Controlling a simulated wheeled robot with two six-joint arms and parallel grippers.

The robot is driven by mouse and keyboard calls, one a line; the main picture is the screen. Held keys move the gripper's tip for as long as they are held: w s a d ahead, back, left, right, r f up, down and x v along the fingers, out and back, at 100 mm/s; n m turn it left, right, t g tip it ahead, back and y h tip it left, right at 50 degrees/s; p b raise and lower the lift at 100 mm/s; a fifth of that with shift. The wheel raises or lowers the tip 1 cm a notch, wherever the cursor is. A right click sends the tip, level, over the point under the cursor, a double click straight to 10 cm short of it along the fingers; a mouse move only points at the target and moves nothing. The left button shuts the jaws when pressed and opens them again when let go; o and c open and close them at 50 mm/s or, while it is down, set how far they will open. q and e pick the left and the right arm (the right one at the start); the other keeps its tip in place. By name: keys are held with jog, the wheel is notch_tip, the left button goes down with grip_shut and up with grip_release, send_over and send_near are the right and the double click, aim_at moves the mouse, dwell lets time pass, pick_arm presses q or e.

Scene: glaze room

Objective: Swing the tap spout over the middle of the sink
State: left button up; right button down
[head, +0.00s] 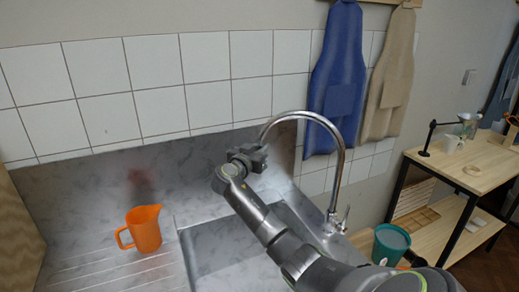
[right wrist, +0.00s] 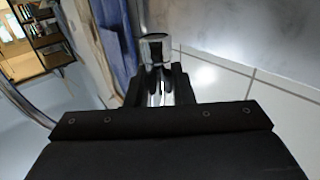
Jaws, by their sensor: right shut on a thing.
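The chrome tap spout (head: 340,150) rises from its base at the right side of the steel sink (head: 207,262) and arches to the left. Its free end (right wrist: 155,48) sits between the fingers in the right wrist view. My right gripper (head: 252,157) is shut on the spout near this end, and the fingers partly hide it. In the head view the gripper appears above the sink's back edge; the exact position over the basin is hard to tell. My right arm hides much of the basin. My left gripper is not in view.
An orange jug (head: 144,229) stands on the drainboard left of the basin. A blue apron (head: 335,80) and a beige apron (head: 390,75) hang on the wall behind the tap. A teal bucket (head: 390,243) stands right of the sink, before a wooden table (head: 470,174).

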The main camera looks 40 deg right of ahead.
jog(key=s+a+n+t+y+p, duration=0.4)
jog(key=s+a+n+t+y, duration=0.4)
jog(key=s, duration=0.5)
jog(key=shift+s+a+t, duration=0.25)
jog(key=shift+a+t, duration=0.45)
jog(key=shift+a, duration=0.5)
jog(key=c, duration=1.3)
grip_release()
jog(key=shift+s+a, duration=0.1)
